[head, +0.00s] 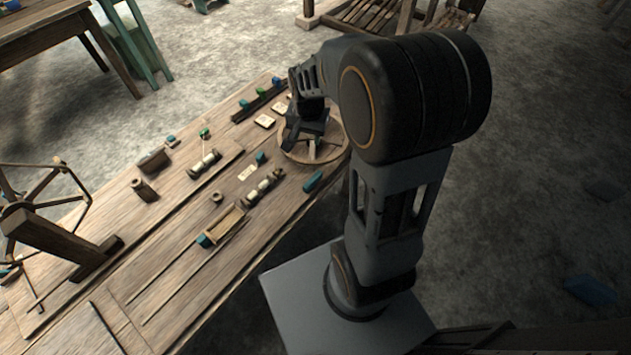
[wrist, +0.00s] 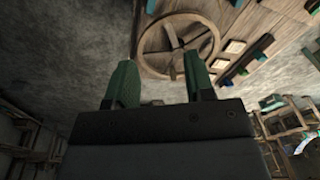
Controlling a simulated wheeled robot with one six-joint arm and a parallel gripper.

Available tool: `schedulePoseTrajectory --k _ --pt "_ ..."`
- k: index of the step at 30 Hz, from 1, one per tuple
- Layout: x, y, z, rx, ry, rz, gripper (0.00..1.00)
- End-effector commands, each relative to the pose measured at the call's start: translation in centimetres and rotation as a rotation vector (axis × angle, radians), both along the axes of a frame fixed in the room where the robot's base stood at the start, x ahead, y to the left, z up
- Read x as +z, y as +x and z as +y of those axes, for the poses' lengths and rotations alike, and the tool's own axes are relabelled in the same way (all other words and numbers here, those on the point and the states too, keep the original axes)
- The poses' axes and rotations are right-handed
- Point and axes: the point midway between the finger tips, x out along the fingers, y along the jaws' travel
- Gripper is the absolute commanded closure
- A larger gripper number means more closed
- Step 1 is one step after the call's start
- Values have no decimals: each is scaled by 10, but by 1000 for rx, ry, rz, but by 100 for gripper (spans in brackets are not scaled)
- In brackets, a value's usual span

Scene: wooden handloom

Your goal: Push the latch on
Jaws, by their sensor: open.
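I cannot tell for sure which part is the latch. A teal piece (head: 205,240) sits at the near end of a shallow wooden tray (head: 226,223) on the bench. Another teal block (head: 314,181) lies near the bench's right edge. My gripper (head: 303,140) is over the round spoked wooden wheel (head: 334,152) at the far right end of the bench, and hides part of it. In the wrist view my gripper (wrist: 160,78) has its two green fingers apart with nothing between them. The wheel (wrist: 144,42) shows beyond the fingertips.
The bench (head: 120,212) also carries bobbins (head: 263,188), a rail with coloured pegs (head: 262,97), pale tiles (head: 265,121) and small blocks. A spoked wooden frame (head: 45,215) stands at the left. The floor (head: 540,200) at the right is mostly clear.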

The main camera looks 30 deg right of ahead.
Motion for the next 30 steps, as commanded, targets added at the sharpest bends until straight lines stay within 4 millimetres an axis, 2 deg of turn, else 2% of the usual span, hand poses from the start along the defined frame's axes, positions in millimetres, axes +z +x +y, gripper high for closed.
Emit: schedulePoseTrajectory --k 1,3,6,9,20,30 --pt "-34 9 -9 -71 10 28 51" --pt "-63 20 -18 -165 21 52 51" --pt "-99 30 -30 -275 31 81 51" --pt "-125 37 -38 -354 38 100 51" --pt "-180 41 -45 -434 45 122 51" --pt "-245 40 -45 -432 44 122 51"
